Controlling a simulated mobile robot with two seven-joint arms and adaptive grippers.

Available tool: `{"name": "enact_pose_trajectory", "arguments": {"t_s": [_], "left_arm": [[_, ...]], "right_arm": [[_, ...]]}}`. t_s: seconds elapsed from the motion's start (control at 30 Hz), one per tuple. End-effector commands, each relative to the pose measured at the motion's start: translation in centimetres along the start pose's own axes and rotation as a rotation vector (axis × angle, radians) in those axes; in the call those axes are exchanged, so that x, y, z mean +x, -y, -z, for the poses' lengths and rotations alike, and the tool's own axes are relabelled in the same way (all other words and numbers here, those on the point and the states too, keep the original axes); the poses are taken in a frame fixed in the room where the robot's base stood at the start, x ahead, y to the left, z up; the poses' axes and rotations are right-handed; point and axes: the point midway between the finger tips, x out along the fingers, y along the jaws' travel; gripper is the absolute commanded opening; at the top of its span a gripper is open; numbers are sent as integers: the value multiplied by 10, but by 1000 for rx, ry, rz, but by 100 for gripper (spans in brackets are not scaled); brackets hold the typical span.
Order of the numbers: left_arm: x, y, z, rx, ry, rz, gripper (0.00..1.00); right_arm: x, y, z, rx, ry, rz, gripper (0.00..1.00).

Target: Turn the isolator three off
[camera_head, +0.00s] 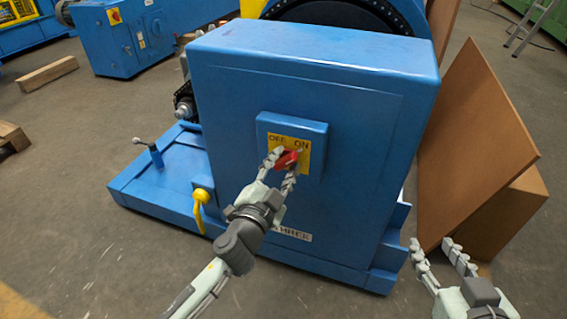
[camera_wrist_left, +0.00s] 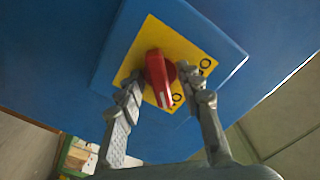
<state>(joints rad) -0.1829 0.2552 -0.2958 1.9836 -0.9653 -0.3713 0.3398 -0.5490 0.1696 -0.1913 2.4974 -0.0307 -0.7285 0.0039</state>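The isolator's red knob (camera_head: 287,160) sits on a yellow plate (camera_head: 304,146) marked OFF and ON, on the front of a blue cabinet (camera_head: 350,200). A partly hidden label (camera_head: 293,234) below appears to end in "HREE". In the left wrist view the red knob (camera_wrist_left: 158,75) has a white mark pointing toward the lower lettering; in the head view it leans toward ON. My left gripper (camera_head: 282,157) has its fingers apart, one on each side of the knob; contact cannot be told. My right gripper (camera_head: 434,245) is open and empty at the lower right.
A yellow hook-shaped handle (camera_head: 201,207) and a small lever (camera_head: 147,150) stand on the machine's left side. Brown panels (camera_head: 475,140) lean at the right. The floor (camera_head: 90,245) at the front left is clear.

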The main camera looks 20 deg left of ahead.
Motion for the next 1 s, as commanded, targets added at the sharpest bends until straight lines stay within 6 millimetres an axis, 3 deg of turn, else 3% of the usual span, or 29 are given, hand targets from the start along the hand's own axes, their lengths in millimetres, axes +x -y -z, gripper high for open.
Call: {"name": "enact_pose_trajectory", "arguments": {"t_s": [0.23, 0.53, 1.0], "left_arm": [[1, 0, 0, -1, 0, 0, 35], [0, 0, 0, -1, 1, 0, 0], [0, -1, -1, -72, 2, 0, 0]], "right_arm": [[0, 0, -1, 0, 3, -1, 40], [0, 0, -1, 0, 3, -1, 40], [0, 1, 3, 1, -17, 2, 40]]}}
